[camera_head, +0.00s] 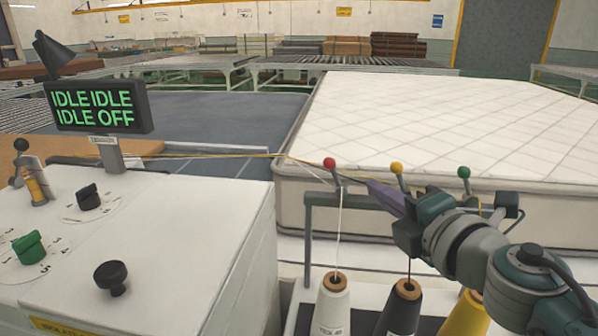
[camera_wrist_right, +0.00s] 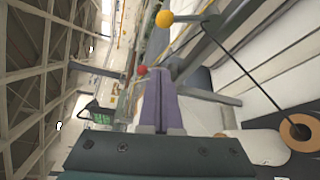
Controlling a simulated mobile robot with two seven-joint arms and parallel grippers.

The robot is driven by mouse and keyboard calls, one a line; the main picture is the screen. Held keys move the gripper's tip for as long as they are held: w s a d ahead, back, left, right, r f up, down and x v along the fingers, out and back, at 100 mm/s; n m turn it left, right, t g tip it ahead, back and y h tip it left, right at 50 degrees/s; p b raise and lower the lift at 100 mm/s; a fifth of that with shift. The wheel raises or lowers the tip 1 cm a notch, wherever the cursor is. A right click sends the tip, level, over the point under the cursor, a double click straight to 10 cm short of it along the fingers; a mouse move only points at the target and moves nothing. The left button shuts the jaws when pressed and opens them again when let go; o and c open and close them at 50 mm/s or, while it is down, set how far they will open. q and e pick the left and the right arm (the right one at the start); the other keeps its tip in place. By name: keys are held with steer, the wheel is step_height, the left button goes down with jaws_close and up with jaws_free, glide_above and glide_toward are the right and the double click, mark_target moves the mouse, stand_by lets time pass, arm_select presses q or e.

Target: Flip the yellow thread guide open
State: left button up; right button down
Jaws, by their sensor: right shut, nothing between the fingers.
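The yellow thread guide (camera_head: 397,168) is a small ball-topped lever on the grey rail of the thread stand, between the red and green ones. Its ball stands above the rail, and my gripper hides its lower part in the head view. In the right wrist view its yellow ball (camera_wrist_right: 164,18) is at the top, on a grey lever. My right gripper (camera_head: 371,185) is shut and empty, its purple fingers pointing left just below the yellow ball. In the right wrist view the closed fingertips (camera_wrist_right: 160,72) lie beside the red ball, apart from the yellow one. My left gripper is out of view.
The red guide (camera_head: 329,163) and green guide (camera_head: 464,172) flank the yellow one on the rail (camera_head: 325,199). White, black and yellow spools (camera_head: 333,305) stand below. A quilted mattress (camera_head: 430,120) lies behind. The white console (camera_head: 150,230) with knobs is at left.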

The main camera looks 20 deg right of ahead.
mark_target(400, 176)
steer(key=w+d, duration=0.3)
steer(key=d, duration=0.1)
steer(key=shift+r, duration=0.25)
steer(key=shift+b, duration=0.35)
steer(key=shift+s+m, duration=0.1)
steer(key=shift+m, duration=0.2)
